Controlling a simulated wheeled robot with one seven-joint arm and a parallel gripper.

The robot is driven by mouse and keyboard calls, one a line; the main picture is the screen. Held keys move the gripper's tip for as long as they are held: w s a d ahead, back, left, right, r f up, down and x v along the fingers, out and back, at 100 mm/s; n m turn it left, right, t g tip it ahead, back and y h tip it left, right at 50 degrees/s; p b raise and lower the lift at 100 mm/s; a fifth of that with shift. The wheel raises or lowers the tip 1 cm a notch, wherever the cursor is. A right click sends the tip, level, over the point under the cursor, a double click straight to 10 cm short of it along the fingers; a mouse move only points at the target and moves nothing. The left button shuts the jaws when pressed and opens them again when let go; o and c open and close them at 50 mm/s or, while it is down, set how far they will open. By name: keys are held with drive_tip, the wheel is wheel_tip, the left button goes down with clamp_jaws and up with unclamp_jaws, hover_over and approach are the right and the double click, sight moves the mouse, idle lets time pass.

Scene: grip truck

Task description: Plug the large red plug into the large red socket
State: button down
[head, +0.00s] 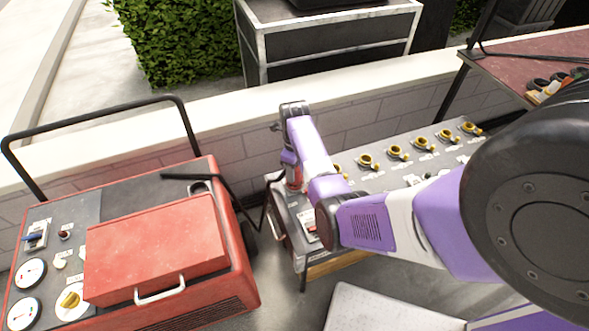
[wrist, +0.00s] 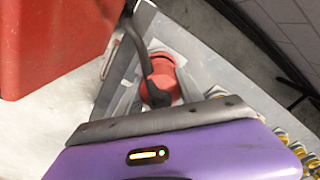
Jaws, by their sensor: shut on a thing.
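The large red plug (wrist: 158,82) is in the wrist view, just past the front edge of my purple gripper. My gripper (wrist: 163,98) is shut on it; the fingers are mostly hidden behind the gripper's body. A black cable (wrist: 130,48) runs up beside the plug. In the head view, my gripper (head: 293,181) is low over the left end of the grey socket panel (head: 375,183), with a bit of red showing beside it. The large red socket cannot be told apart from the plug, so I cannot tell whether they touch.
A red generator (head: 160,250) with a black handle (head: 95,117) stands to the left, close to my gripper. Several yellow sockets (head: 397,153) line the panel's far side. A brick wall (head: 230,150) runs behind. A table (head: 545,60) stands at the right.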

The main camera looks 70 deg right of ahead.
drive_tip(key=shift+f+b, duration=0.65)
drive_tip(key=shift+f, duration=0.45)
drive_tip(key=c, duration=0.7)
unclamp_jaws()
drive_tip(key=shift+o, duration=0.5)
drive_tip(key=shift+o, duration=1.2)
drive_tip(key=shift+r+p, duration=2.45)
drive_tip(key=shift+r, duration=0.1)
